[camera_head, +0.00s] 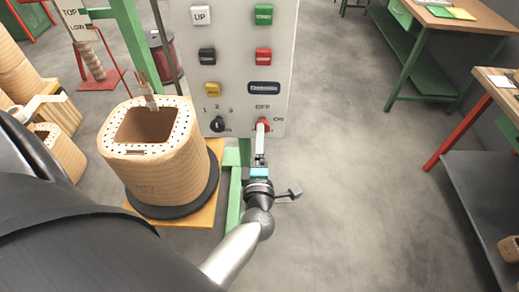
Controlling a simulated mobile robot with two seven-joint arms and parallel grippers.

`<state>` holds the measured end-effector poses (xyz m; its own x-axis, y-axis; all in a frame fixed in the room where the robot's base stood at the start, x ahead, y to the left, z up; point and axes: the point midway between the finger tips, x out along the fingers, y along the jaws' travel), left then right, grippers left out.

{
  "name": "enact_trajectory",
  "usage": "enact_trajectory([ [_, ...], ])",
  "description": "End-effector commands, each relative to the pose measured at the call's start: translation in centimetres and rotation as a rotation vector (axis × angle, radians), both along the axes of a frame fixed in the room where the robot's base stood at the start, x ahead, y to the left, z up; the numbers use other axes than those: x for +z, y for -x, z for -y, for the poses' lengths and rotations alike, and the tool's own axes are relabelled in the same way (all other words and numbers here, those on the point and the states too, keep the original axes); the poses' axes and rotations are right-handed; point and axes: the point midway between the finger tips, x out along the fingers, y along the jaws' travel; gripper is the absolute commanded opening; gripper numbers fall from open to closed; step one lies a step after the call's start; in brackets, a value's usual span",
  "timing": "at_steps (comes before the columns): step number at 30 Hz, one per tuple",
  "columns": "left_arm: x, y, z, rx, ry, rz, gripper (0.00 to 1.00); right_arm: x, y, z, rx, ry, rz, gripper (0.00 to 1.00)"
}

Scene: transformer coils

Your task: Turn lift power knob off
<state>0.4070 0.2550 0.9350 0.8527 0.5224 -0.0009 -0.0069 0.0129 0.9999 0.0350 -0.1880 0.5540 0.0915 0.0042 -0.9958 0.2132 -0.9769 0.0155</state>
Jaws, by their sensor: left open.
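The grey-white control panel (236,75) stands upright at the top middle. The red power knob (263,123) sits at its lower right, with "OFF" printed above it and another label to its right. The knob is small and partly covered, so I cannot tell which way it points. My left gripper (261,142) is open, with its fingers reaching up to the knob from below. I cannot tell if they touch it. A black selector knob (217,124) marked 1, 2, 3 is to the left. My right gripper is not in view.
A wooden coil (150,165) stands on a black disc left of the panel. A green post (236,190) is below the panel. More coils (60,150) are at the far left. Workbenches (445,15) stand at the right. The floor (350,150) between is clear.

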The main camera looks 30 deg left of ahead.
Motion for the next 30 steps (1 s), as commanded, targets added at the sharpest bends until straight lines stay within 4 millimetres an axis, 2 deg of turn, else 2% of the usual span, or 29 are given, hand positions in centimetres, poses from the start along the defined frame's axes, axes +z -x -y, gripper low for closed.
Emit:
enact_trajectory([
  [9,0.0,6.3,3.8,0.000,0.003,-0.003,0.81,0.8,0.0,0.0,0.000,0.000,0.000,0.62],
  [15,0.0,9.1,5.6,-0.001,0.002,-0.002,0.81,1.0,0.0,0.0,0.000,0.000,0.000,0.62],
  [21,0.0,10.1,6.2,0.000,0.001,0.000,0.81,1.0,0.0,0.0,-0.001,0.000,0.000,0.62],
  [30,0.0,10.2,6.3,0.000,0.002,0.000,0.81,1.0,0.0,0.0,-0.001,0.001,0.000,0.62],
])
